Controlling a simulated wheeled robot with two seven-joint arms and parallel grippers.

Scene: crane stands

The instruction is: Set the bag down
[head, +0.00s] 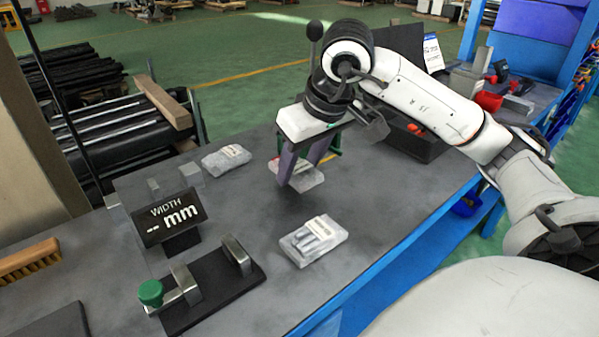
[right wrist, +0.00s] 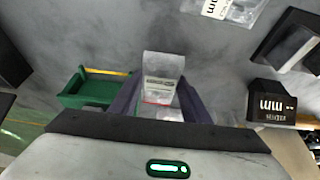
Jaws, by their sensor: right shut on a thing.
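My right gripper (head: 298,172) is over the grey table (head: 385,205), fingers pointing down, shut on a clear bag (head: 309,180). In the right wrist view the bag (right wrist: 163,68) shows between the two purple fingers (right wrist: 160,103), with a white label and a red line on it. The fingers hide part of the bag in the head view. I cannot tell for sure whether its underside touches the table. A second clear bag (head: 314,240) with grey parts lies nearer on the table, and a third bag (head: 227,158) lies to the left. My left gripper is not in view.
A green tray (right wrist: 95,92) is beside the gripper. A black "WIDTH mm" display (head: 168,217) and a black fixture (head: 215,290) with metal posts and a green knob stand at the front left. A brush (head: 30,261) lies far left. A dark bin (head: 412,143) is behind the arm.

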